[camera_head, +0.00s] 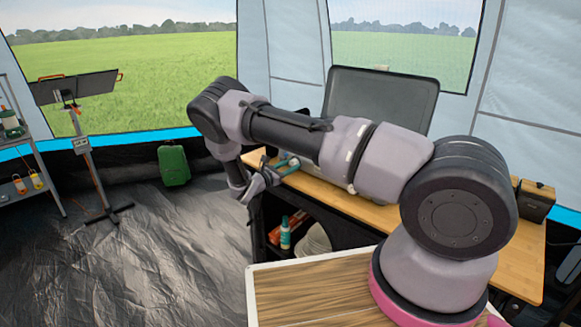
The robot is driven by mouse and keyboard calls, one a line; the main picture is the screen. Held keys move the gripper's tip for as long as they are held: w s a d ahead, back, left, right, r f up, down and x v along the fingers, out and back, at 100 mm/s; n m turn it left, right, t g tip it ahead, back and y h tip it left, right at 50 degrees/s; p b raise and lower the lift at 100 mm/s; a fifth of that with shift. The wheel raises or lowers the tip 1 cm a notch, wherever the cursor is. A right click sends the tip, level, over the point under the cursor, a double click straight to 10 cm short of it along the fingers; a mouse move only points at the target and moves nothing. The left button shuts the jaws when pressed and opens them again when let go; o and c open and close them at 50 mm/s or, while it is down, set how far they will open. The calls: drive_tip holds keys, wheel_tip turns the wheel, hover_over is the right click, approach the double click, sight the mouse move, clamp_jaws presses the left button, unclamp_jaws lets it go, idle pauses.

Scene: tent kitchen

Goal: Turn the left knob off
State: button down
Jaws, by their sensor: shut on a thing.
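The camp stove shows by its raised grey lid (383,97) on the wooden table (374,208). Most of the stove's body and front is hidden behind my arm. My gripper (268,177) is low at the table's left front edge, by the stove's left end, and points toward the stove side. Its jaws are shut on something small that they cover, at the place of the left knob. The knob itself is too small and hidden to make out, so its turn angle cannot be told. A small teal part (288,165) shows just beyond the fingers.
A shelf below the table holds a teal bottle (285,233) and a pale round stack (314,241). A dark wooden box (536,200) stands at the table's right end. A green case (174,165), a stand and a rack are on the left.

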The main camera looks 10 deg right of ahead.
drive_tip(key=m, duration=1.3)
drive_tip(key=shift+a+m, duration=0.1)
drive_tip(key=shift+m, duration=0.2)
drive_tip(key=m, duration=0.3)
drive_tip(key=shift+m, duration=0.3)
drive_tip(key=m, duration=0.3)
drive_tip(key=shift+m, duration=0.3)
drive_tip(key=m, duration=0.6)
drive_tip(key=shift+m, duration=0.3)
drive_tip(key=shift+c, duration=2.2)
unclamp_jaws()
drive_tip(key=shift+r, duration=0.1)
